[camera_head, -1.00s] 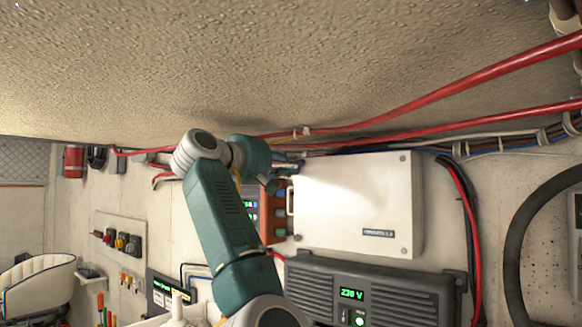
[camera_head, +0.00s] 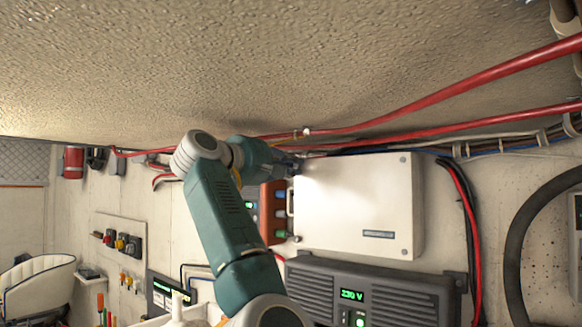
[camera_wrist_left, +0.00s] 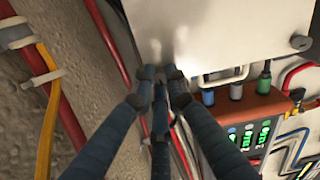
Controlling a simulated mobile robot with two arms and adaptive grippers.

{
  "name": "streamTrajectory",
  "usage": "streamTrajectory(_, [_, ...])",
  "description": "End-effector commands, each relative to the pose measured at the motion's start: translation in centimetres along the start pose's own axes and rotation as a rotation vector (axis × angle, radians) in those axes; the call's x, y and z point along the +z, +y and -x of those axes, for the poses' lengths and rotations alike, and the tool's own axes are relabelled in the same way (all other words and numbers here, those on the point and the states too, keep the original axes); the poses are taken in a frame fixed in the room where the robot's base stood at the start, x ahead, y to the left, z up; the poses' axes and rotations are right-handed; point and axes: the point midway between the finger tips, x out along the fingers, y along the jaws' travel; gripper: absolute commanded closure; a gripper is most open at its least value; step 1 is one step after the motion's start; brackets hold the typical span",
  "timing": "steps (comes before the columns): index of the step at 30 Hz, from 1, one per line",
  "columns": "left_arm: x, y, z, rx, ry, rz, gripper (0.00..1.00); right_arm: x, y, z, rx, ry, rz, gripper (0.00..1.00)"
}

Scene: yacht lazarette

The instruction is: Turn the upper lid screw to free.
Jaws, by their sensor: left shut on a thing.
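The white box lid (camera_head: 345,205) is on the wall, right of my left arm in the head view. Its upper left corner, by the handle side, is at my left gripper (camera_head: 294,163). In the left wrist view the fingertips of my left gripper (camera_wrist_left: 160,76) are drawn together against the lid (camera_wrist_left: 215,35). They are shut on the upper lid screw, which they hide. The lower lid screw (camera_wrist_left: 301,43) shows uncovered in the wrist view, and also in the head view (camera_head: 297,238). My right gripper is not in view.
A handle (camera_wrist_left: 224,76) sticks out at the lid's edge. An orange-red device (camera_wrist_left: 255,115) with cables and green displays is beside the box. Red cables (camera_head: 400,105) run above it. A grey inverter (camera_head: 390,293) is below.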

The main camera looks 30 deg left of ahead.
Motion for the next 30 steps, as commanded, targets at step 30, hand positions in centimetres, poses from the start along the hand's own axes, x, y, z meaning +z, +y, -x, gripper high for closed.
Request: streamTrajectory(30, [-0.1, 0.1, 5.8, 0.004, 0.002, -0.001, 0.68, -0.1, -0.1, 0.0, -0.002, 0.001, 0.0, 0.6])
